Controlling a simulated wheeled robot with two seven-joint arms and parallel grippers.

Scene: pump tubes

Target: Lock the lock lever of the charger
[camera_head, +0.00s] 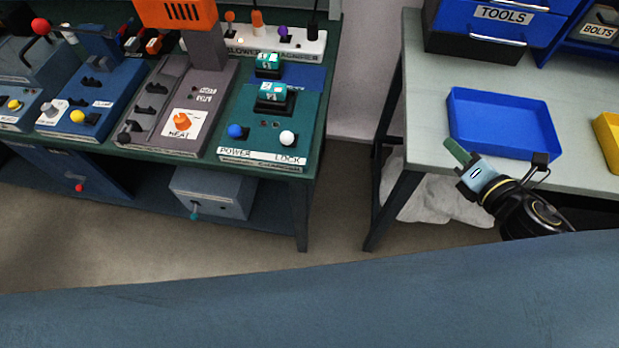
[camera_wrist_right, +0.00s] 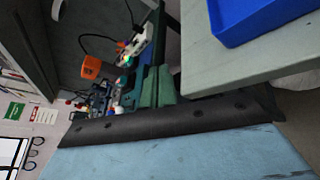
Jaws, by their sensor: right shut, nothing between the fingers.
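The charger (camera_head: 257,138) is a green box at the right front corner of the left bench in the head view. Its front label reads POWER and LOCK. The lock lever (camera_head: 287,137) has a white ball knob above the word LOCK. A blue knob (camera_head: 235,131) stands above POWER. A teal battery-like block (camera_head: 272,92) sits on the charger. My right gripper (camera_head: 457,151) is shut and empty, with green fingers, at the left edge of the right table, well right of the charger. Its fingers also show in the right wrist view (camera_wrist_right: 157,87). My left gripper is not in view.
A blue tray (camera_head: 502,152) lies on the right table (camera_head: 430,105), close to my right gripper. A gap with open floor separates the benches. A heat machine (camera_head: 180,125) stands left of the charger, and a white power strip (camera_head: 275,45) lies behind it.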

